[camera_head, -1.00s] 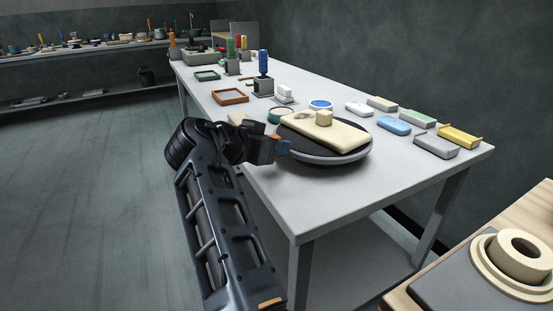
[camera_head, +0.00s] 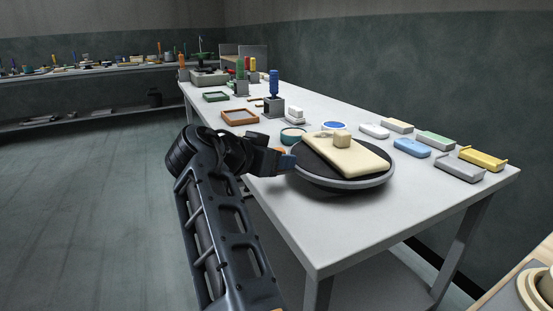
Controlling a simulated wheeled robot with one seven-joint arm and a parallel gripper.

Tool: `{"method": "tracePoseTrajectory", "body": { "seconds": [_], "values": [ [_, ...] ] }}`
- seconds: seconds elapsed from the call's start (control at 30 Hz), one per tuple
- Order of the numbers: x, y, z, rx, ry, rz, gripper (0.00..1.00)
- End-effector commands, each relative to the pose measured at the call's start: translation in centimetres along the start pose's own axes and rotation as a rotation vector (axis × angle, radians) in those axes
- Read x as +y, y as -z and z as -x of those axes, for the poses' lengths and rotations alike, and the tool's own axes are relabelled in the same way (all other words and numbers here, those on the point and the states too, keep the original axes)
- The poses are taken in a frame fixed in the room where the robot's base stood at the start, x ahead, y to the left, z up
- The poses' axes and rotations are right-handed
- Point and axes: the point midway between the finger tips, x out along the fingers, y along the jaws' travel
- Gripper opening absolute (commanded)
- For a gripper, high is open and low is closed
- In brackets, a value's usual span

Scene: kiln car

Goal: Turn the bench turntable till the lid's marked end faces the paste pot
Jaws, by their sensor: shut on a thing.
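The lid (camera_head: 352,157) is a cream slab with a small block-like knob (camera_head: 342,141) on top. It lies flat on the dark round turntable (camera_head: 372,183) with its grey rim, on the bench. The lid's long side runs from upper left to lower right. I cannot make out its marked end clearly. A teal round pot (camera_head: 291,136) and a white dish with blue inside (camera_head: 335,126) stand behind the turntable; I cannot tell which is the paste pot. My gripper (camera_head: 290,161) is at the turntable's left edge, shut on its rim; the contact is small and partly hidden.
Several blocks and trays, including a blue one (camera_head: 411,148) and a yellow one (camera_head: 482,158), lie right of the turntable. A brown frame (camera_head: 239,117) and a blue-handled tool in a stand (camera_head: 274,95) are behind. The bench's (camera_head: 360,232) front corner is clear.

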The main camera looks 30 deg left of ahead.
Motion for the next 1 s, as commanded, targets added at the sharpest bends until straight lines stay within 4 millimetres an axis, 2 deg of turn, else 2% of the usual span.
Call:
{"method": "tracePoseTrajectory", "body": {
  "seconds": [0.03, 0.33, 0.37, 0.47, 0.77, 0.87, 1.0],
  "values": [
    [0.5, 0.5, -0.6, 0.002, -0.008, -0.007, 0.0],
    [0.5, 0.5, -0.7, 0.003, -0.008, -0.007, 0.0],
    [0.6, 0.5, -0.7, 0.003, -0.008, -0.007, 0.45],
    [0.6, 0.5, -0.7, 0.003, -0.008, -0.007, 0.54],
    [0.6, 0.5, -0.3, 0.002, -0.012, -0.006, 0.55],
    [0.5, 0.5, 0.8, 0.004, -0.009, -0.006, 0.55],
    [0.2, 0.3, 3.4, 0.003, -0.002, -0.003, 0.55]
  ]
}}
